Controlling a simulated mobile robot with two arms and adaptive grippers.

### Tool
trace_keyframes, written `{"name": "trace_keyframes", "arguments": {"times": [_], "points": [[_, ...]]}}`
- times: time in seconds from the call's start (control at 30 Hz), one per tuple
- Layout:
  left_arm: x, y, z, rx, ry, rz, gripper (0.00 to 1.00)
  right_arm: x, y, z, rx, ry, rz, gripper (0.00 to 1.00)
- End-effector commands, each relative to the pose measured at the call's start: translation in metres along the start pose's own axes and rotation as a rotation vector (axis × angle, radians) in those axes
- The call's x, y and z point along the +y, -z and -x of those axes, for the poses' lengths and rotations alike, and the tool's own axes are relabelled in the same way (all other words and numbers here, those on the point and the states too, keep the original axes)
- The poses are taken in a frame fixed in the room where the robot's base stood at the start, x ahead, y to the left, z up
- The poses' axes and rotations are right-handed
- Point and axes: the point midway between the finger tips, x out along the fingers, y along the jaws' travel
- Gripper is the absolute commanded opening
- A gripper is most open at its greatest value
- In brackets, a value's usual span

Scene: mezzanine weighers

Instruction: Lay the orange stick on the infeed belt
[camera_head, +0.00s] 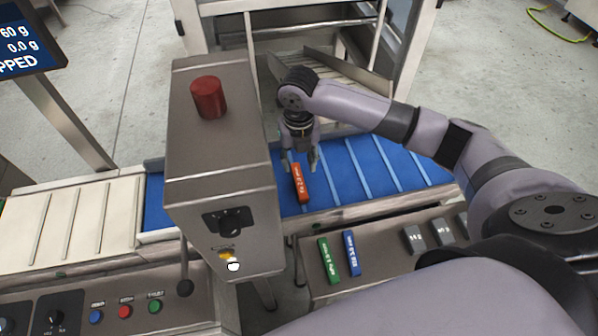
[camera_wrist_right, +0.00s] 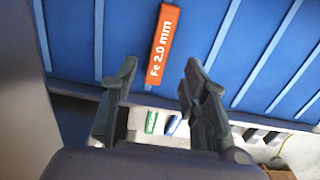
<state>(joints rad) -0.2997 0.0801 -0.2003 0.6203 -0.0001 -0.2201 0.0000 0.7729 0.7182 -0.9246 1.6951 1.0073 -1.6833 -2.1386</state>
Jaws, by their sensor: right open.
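The orange stick (camera_head: 301,184) lies on the blue infeed belt (camera_head: 345,165), just right of the grey machine housing. In the right wrist view the orange stick (camera_wrist_right: 163,47) shows its "Fe 2.0 mm" label and lies beyond the fingertips. My right gripper (camera_head: 302,165) is over the belt close to the stick. In the right wrist view the right gripper (camera_wrist_right: 158,75) has its fingers apart, with nothing held between them. My left gripper is not in view.
A green stick (camera_head: 328,261) and a blue stick (camera_head: 351,253) lie on the grey ledge before the belt, with dark blocks (camera_head: 413,238) to their right. The housing (camera_head: 222,150) with a red button (camera_head: 208,97) stands left. The belt's right part is clear.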

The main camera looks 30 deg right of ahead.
Motion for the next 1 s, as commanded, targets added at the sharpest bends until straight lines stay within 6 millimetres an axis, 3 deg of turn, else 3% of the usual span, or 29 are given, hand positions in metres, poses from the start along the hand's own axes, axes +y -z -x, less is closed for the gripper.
{"name": "trace_keyframes", "arguments": {"times": [0.1, 0.3, 1.0], "points": [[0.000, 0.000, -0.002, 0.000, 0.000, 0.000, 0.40, 0.000, -0.001, 0.024, -0.004, -0.001, 0.000, 0.41], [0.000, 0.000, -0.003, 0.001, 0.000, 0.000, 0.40, 0.000, 0.000, 0.046, -0.001, -0.001, -0.001, 0.41], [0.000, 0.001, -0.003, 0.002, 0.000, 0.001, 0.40, 0.000, 0.000, 0.050, 0.001, 0.000, -0.001, 0.41]]}}
